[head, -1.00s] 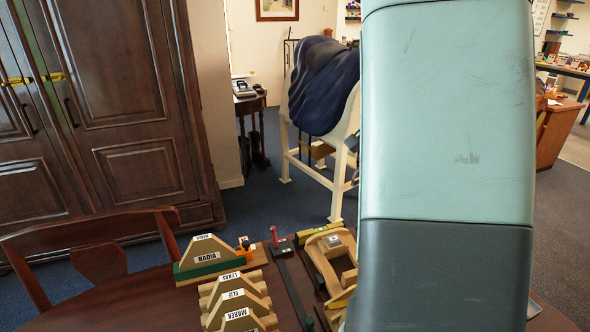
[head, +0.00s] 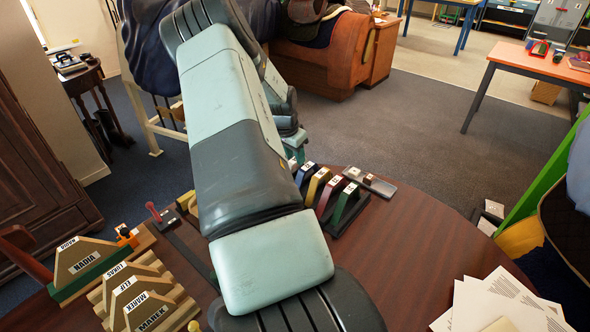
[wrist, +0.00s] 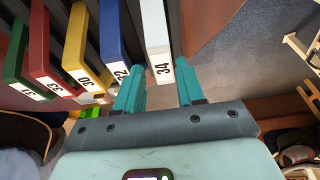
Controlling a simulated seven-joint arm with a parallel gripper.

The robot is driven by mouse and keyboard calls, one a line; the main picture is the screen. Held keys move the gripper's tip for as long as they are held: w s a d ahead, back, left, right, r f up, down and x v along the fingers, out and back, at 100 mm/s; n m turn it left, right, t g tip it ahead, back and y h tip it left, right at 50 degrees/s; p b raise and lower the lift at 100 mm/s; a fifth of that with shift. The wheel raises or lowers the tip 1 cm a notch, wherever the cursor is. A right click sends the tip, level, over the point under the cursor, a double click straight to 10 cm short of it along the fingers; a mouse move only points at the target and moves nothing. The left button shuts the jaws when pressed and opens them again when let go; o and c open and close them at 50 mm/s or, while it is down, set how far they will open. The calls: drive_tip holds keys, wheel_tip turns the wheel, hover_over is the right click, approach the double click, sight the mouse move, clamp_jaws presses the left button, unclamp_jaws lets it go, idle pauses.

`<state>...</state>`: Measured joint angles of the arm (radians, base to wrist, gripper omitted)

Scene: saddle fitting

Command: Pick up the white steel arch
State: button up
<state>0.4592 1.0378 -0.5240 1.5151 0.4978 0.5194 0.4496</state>
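The white steel arch (wrist: 156,25), labelled 34, is at the end of a row of coloured arches in the wrist view. My gripper (wrist: 157,82) is open, with one teal finger on each side of the line of the white arch. The label end of the arch shows between the fingers; I cannot tell whether they touch it. In the head view my gripper (head: 295,150) is at the far end of the row, and the white arch is mostly hidden behind my arm.
Blue (wrist: 115,35), yellow (wrist: 76,45), red (wrist: 38,45) and green (wrist: 15,50) arches stand close beside the white one. A grey tray (head: 378,186) lies right of the rack. Wooden saddle-gauge blocks (head: 130,290) are at left, papers (head: 490,305) at right. The table's right middle is clear.

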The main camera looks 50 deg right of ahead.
drive_tip(key=x, duration=0.5)
drive_tip(key=shift+w+f, duration=0.1)
drive_tip(key=shift+w, duration=0.05)
drive_tip(key=shift+c, duration=0.3)
clamp_jaws()
